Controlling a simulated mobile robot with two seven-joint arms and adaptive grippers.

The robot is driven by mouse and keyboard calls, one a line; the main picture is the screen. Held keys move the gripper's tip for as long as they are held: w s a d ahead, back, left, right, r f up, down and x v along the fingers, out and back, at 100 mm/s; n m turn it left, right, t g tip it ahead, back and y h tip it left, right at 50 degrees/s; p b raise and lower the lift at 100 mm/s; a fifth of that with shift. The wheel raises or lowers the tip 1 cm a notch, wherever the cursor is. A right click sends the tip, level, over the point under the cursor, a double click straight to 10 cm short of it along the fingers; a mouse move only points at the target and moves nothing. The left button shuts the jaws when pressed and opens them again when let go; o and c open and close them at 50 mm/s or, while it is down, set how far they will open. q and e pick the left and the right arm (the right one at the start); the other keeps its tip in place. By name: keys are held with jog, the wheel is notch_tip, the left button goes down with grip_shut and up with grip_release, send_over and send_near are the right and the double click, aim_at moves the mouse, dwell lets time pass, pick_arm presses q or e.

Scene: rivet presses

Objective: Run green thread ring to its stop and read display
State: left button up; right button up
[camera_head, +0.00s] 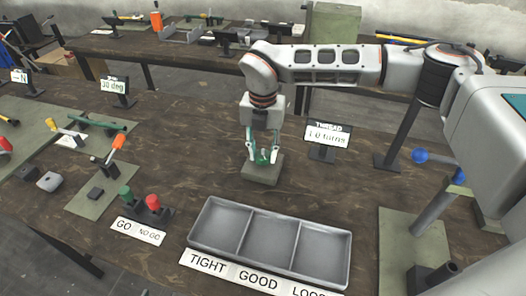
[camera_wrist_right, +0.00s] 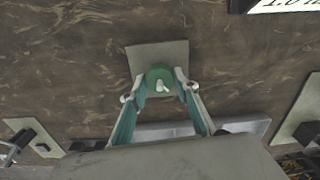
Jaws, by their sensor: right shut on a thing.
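The green thread ring (camera_head: 263,157) sits on a grey square block (camera_head: 262,172) in the middle of the table. In the right wrist view the ring (camera_wrist_right: 160,77) shows from above with a pale stud in its centre, over the block (camera_wrist_right: 158,52). My right gripper (camera_head: 264,156) points down and is shut on the ring, a finger on each side. The thread display (camera_head: 328,136) stands right of the block and reads "THREAD 1.0 turns". My left gripper is not in either view.
A grey three-part tray (camera_head: 346,262) labelled TIGHT, GOOD and LOOSE lies in front of the block. Left of it stand a green and a red gauge (camera_head: 152,202) with a GO / NO GO label. A "30 deg" display (camera_head: 115,87) and lever tools are further left. A blue-knobbed press (camera_head: 438,160) is at right.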

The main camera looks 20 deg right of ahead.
aim_at(263, 155)
jog(key=shift+m, duration=0.3)
jog(key=o, duration=1.1)
jog(key=shift+r, duration=0.1)
notch_tip(263, 155, up, 12)
dwell(1.1)
